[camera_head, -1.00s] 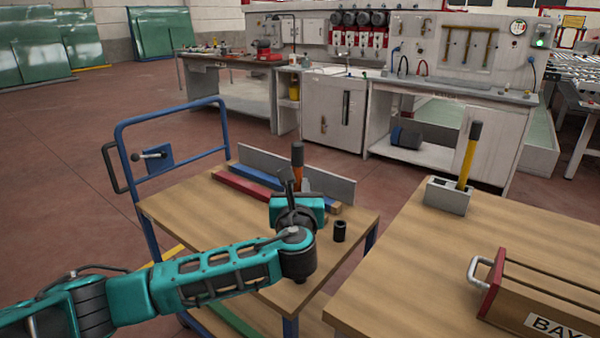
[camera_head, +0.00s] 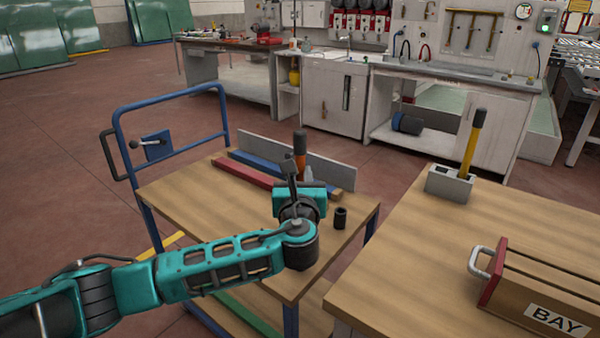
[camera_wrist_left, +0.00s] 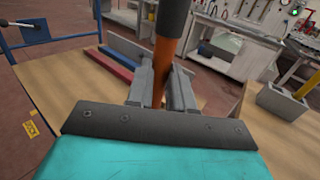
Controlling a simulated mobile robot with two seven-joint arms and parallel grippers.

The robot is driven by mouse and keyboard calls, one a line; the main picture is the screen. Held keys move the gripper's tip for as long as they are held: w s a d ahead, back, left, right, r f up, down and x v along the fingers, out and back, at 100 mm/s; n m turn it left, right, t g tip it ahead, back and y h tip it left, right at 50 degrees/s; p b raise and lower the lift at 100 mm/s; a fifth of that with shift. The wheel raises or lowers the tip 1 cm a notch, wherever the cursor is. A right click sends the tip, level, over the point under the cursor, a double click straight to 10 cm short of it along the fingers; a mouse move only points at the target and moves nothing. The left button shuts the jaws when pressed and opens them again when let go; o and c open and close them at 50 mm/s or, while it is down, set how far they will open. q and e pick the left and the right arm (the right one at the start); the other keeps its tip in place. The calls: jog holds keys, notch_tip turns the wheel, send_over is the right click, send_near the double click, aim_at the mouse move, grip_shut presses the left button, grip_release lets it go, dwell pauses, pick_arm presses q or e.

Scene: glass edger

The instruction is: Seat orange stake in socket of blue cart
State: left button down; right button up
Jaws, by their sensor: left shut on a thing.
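The orange stake (camera_head: 301,168) has a dark top and stands roughly upright in my left gripper (camera_head: 299,188). In the left wrist view the stake (camera_wrist_left: 165,62) sits between the two grey fingers of the gripper (camera_wrist_left: 163,88), which are shut on it. Its lower end is hidden by the gripper. The blue cart (camera_head: 200,205) has a wooden top and a blue tube frame. A short black cylinder, seemingly its socket (camera_head: 340,218), stands near the right corner of the top. The gripper is left of the socket and apart from it. My right gripper is not in view.
On the cart lie a red bar (camera_head: 243,173), a blue bar (camera_head: 258,165) and an upright grey plate (camera_head: 330,168) behind. A table (camera_head: 410,265) at right bears a grey block (camera_head: 449,186) with a yellow stake (camera_head: 470,150) and a BAY box (camera_head: 540,295).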

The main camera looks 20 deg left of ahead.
pick_arm(q)
notch_tip(320, 180, down, 5)
jog(key=shift+r+b, duration=0.2)
jog(key=shift+b, duration=0.95)
jog(key=shift+p, duration=0.35)
jog(key=shift+p, duration=0.65)
dwell(0.7)
notch_tip(320, 180, down, 7)
jog(key=b, duration=0.4)
dwell(2.4)
jog(key=c, duration=0.9)
grip_release()
jog(key=shift+f, duration=0.1)
